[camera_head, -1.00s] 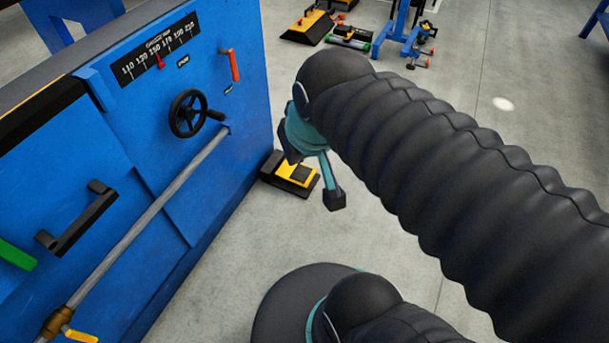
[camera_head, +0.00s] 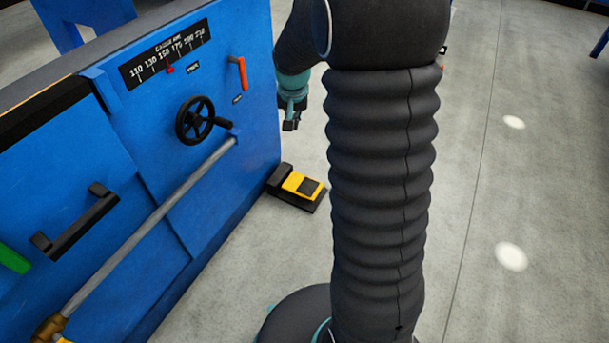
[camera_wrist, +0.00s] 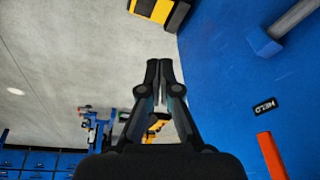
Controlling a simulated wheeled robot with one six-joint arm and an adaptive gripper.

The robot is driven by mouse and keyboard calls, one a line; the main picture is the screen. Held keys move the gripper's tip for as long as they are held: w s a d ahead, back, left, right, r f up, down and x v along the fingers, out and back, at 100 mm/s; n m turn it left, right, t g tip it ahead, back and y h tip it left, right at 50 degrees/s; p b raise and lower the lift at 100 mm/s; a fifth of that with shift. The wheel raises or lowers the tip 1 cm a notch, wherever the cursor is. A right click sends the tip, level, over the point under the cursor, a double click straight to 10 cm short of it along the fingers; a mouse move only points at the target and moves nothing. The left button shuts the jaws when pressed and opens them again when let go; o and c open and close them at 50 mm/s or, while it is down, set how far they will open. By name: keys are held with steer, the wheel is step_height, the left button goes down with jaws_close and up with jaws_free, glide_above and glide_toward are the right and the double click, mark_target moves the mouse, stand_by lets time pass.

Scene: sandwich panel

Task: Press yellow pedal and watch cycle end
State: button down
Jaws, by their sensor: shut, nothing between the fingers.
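The yellow pedal (camera_head: 301,185) sits in a black housing on the floor, beside the bottom right corner of the blue machine (camera_head: 170,110). In the wrist view the pedal (camera_wrist: 156,9) shows at the top edge, partly cut off, beyond my fingertips. My gripper (camera_head: 291,122) hangs above and slightly left of the pedal in the head view, apart from it. In the wrist view my gripper (camera_wrist: 159,72) is shut and empty, its fingers side by side.
The machine's face carries a scale with a red pointer (camera_head: 169,69), a black handwheel (camera_head: 195,121), an orange-red lever (camera_head: 242,73), a black handle (camera_head: 75,222) and a long rod (camera_head: 150,215). Bare floor (camera_head: 480,200) lies to the right. My arm covers the middle.

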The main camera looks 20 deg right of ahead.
steer(key=w+d+f+m+g+b, duration=0.1)
steer(key=w+d+f, duration=0.15)
steer(key=f, duration=0.45)
steer(key=w+d+f+m, duration=0.15)
steer(key=w+f, duration=0.25)
steer(key=f, duration=0.4)
steer(key=m+g+b, duration=0.1)
steer(key=m, duration=0.1)
glide_toward(312, 189)
steer(key=shift+r+n, duration=0.2)
steer(key=shift+n, duration=0.05)
steer(key=shift+w+d+f+b, duration=0.15)
steer(key=shift+f+b, duration=0.6)
steer(key=shift+f, duration=1)
steer(key=shift+w+d+f+b, duration=0.15)
steer(key=shift+f+b, duration=0.55)
steer(key=shift+f, duration=1)
steer(key=shift+s, duration=0.1)
